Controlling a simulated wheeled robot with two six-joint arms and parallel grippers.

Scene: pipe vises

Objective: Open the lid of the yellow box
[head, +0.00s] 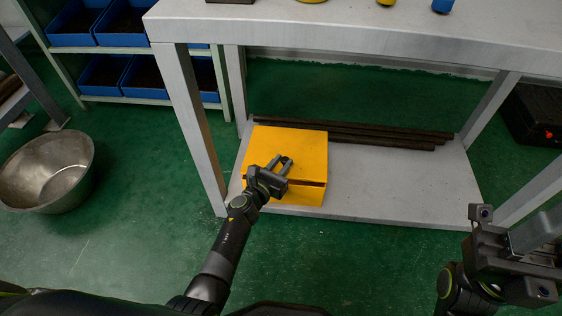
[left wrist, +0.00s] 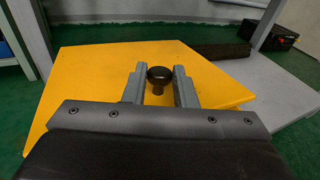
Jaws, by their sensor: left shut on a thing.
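The yellow box (head: 296,196) sits on the low shelf of the grey table. Its flat yellow lid (head: 300,145) covers the top, and a dark band shows below the lid's front edge; I cannot tell whether it is an open gap. A round black knob (left wrist: 159,76) stands on the lid. My left gripper (head: 279,163) is over the lid's front part, its fingers on either side of the knob and shut on it; it also shows in the left wrist view (left wrist: 159,85). My right gripper (head: 520,260) is at the right edge, away from the box, its fingers unclear.
The table top (head: 340,25) overhangs the shelf, with table legs (head: 187,125) on both sides. Dark pipes (head: 380,137) lie behind and right of the box. The shelf's right part (head: 420,180) is bare. A metal bowl (head: 45,170) stands on the floor at left.

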